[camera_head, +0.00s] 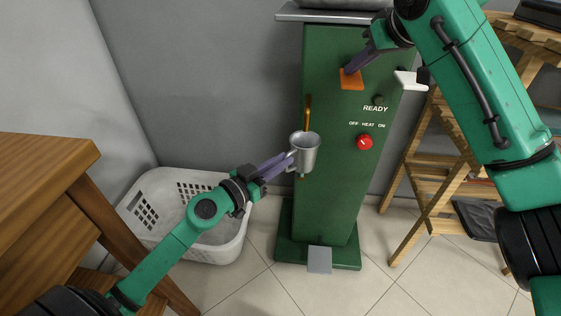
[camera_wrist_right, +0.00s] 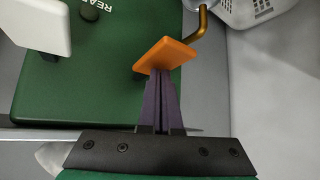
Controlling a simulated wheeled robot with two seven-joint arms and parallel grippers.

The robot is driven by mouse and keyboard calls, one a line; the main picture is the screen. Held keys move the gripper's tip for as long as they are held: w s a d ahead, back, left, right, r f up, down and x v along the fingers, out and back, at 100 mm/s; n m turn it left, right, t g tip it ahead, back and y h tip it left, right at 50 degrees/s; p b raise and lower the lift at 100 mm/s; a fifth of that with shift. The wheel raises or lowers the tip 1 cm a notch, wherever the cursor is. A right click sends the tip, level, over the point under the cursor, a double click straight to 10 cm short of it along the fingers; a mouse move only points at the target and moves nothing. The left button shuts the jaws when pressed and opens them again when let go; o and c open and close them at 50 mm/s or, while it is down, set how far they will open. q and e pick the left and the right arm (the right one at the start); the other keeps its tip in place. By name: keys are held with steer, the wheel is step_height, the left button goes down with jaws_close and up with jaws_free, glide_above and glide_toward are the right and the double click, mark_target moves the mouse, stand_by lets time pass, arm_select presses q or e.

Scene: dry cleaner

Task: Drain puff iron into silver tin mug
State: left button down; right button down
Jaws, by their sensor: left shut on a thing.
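The puff iron is a tall green column (camera_head: 328,190) with an orange paddle (camera_head: 352,79), a white paddle (camera_head: 408,80) and a thin brass spout (camera_head: 308,108) on its front. The silver tin mug (camera_head: 306,152) is upright with its mouth below the spout. My left gripper (camera_head: 290,160) is shut on the mug's handle side. My right gripper (camera_head: 350,68) is at the orange paddle; its fingers look closed together, and the paddle hides their tips in the right wrist view (camera_wrist_right: 162,72). The brass spout also shows there (camera_wrist_right: 203,22). No liquid is visible.
A red knob (camera_head: 365,142) sits below the "READY" label, and a grey pedal (camera_head: 319,260) is at the base. A white laundry basket (camera_head: 228,247) stands on the floor to the left, near a wooden table (camera_head: 40,180). A wooden shelf rack (camera_head: 440,180) stands right.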

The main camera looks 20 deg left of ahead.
steer(key=shift+f, duration=0.9)
steer(key=shift+r, duration=0.1)
stand_by(3.1)
steer(key=shift+r, duration=3.55)
steer(key=v, duration=1.2)
